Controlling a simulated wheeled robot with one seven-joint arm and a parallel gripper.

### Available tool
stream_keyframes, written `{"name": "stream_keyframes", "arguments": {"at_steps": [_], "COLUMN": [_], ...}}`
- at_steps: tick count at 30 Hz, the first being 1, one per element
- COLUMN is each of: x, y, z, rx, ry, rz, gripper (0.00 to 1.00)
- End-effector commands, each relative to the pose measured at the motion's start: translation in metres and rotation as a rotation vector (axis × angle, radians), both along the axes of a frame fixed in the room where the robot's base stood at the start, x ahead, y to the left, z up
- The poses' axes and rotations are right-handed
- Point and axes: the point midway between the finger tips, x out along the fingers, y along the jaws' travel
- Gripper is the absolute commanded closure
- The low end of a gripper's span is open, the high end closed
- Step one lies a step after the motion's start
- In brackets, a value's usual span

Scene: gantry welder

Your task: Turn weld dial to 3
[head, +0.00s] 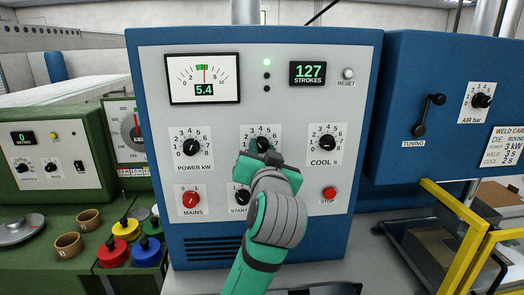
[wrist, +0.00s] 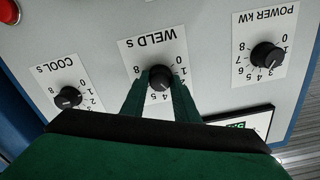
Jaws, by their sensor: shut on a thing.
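The weld dial (wrist: 159,76) is a black round knob on a white scale plate marked WELD s, shown upside down in the wrist view. My gripper (wrist: 159,88) has one dark green finger on each side of the knob and is shut on it. In the head view the weld dial (head: 262,143) is the middle knob of the upper row, and my gripper (head: 260,157) covers its lower part and label. I cannot clearly read where its pointer stands.
The POWER kW dial (head: 192,147) is left and the COOL s dial (head: 327,142) right. Below are the red MAINS knob (head: 190,199), the START knob (head: 242,197) partly behind my arm, and the red STOP button (head: 329,193). A weld card (head: 504,147) reads weld 3 s.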

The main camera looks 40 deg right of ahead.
Motion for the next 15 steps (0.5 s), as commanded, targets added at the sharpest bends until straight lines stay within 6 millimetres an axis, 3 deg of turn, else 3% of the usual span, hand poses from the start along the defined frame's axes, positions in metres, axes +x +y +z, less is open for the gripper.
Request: {"name": "stream_keyframes", "arguments": {"at_steps": [15], "x": [-0.0007], "y": [-0.0005], "z": [-0.0005], "rx": [0.067], "ry": [-0.039], "rz": [-0.001], "gripper": [0.95]}}
